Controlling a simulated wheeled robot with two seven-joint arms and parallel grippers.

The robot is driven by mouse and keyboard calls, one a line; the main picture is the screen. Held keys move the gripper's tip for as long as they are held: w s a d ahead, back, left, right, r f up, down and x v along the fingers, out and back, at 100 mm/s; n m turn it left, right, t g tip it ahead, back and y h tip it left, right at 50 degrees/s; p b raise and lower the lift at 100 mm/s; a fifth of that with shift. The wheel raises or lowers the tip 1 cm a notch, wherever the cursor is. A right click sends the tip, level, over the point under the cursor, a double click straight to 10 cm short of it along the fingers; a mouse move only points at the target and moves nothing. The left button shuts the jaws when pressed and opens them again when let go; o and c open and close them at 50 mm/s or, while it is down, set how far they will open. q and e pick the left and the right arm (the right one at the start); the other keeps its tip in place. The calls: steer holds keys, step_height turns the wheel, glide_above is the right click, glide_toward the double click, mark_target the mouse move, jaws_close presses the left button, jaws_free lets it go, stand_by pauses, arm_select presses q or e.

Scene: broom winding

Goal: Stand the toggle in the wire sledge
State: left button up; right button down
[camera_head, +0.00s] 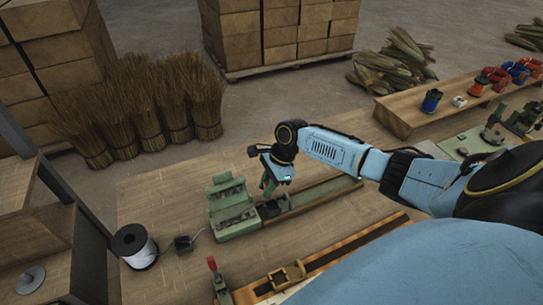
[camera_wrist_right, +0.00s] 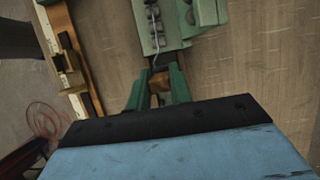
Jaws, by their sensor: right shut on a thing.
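My right gripper (camera_head: 267,188) hangs over the green winding machine on the bench, beside its headstock (camera_head: 228,200). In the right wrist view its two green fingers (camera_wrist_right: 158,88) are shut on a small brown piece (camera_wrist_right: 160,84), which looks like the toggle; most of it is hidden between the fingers. The wire sledge appears to be the low dark part (camera_head: 270,208) on the machine's rail, just below the gripper; I cannot make out its slot. The green headstock with a thin pale wire (camera_wrist_right: 155,25) lies beyond the fingertips in the wrist view. My left gripper is out of view.
A wire spool (camera_head: 135,247) and a small dark block (camera_head: 183,243) stand left of the machine. The bench left of the machine is mostly clear.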

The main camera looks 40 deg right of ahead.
steer(key=shift+s+d+r+p, duration=0.1)
steer(key=shift+d+p, duration=0.1)
steer(key=shift+d, duration=0.15)
steer(key=shift+s+d+p, duration=0.1)
steer(key=shift+d+p, duration=0.05)
steer(key=shift+d, duration=0.2)
steer(key=shift+f+b, duration=0.4)
steer(key=shift+f, duration=1.1)
steer(key=shift+f, duration=0.65)
